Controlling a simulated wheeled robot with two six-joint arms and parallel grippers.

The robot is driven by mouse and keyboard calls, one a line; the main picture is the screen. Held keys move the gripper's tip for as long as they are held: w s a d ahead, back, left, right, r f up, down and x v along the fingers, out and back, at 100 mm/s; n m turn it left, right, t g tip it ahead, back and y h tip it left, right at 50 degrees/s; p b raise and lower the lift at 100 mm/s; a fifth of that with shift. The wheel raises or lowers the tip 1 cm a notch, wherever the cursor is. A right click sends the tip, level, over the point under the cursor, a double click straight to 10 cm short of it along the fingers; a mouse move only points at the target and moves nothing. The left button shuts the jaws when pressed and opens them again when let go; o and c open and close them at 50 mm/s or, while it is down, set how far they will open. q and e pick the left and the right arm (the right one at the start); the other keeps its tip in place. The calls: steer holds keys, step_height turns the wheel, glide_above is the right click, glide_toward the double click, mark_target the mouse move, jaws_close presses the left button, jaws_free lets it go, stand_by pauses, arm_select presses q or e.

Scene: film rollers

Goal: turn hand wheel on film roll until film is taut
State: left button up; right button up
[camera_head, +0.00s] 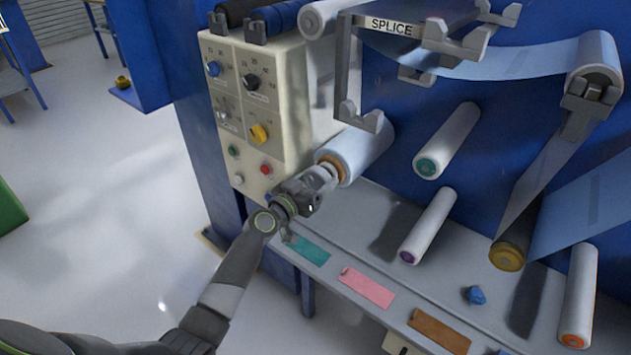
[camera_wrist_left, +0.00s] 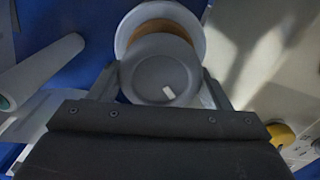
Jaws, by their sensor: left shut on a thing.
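The film roll (camera_head: 362,150) is a pale blue-white cylinder with an orange-brown core, mounted on the blue machine. Its grey hand wheel (camera_wrist_left: 160,75) fills the middle of the left wrist view, round with a small white mark on its face. My left gripper (camera_head: 322,180) is shut on the hand wheel, one finger on each side of it. The roll's pale rim (camera_wrist_left: 197,22) and brown core show behind the wheel. The film (camera_head: 455,62) runs across the upper right of the head view under the SPLICE bracket. My right gripper is not in view.
A control panel (camera_head: 262,110) with knobs and buttons stands just left of the roll. White rollers (camera_head: 447,140) stick out to the right. The grey shelf (camera_head: 375,215) below holds teal, pink and brown strips and a blue crumpled piece (camera_head: 475,294). Open floor lies left.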

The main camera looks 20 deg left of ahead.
arm_select(q)
steer(key=n+b, duration=0.1)
steer(key=n, duration=0.2)
steer(key=shift+f+n, duration=0.1)
steer(key=shift+n, duration=0.3)
steer(key=n, duration=0.4)
steer(key=shift+a+n, duration=0.1)
steer(key=shift+n, duration=0.7)
steer(key=shift+n, duration=0.3)
steer(key=o, duration=1)
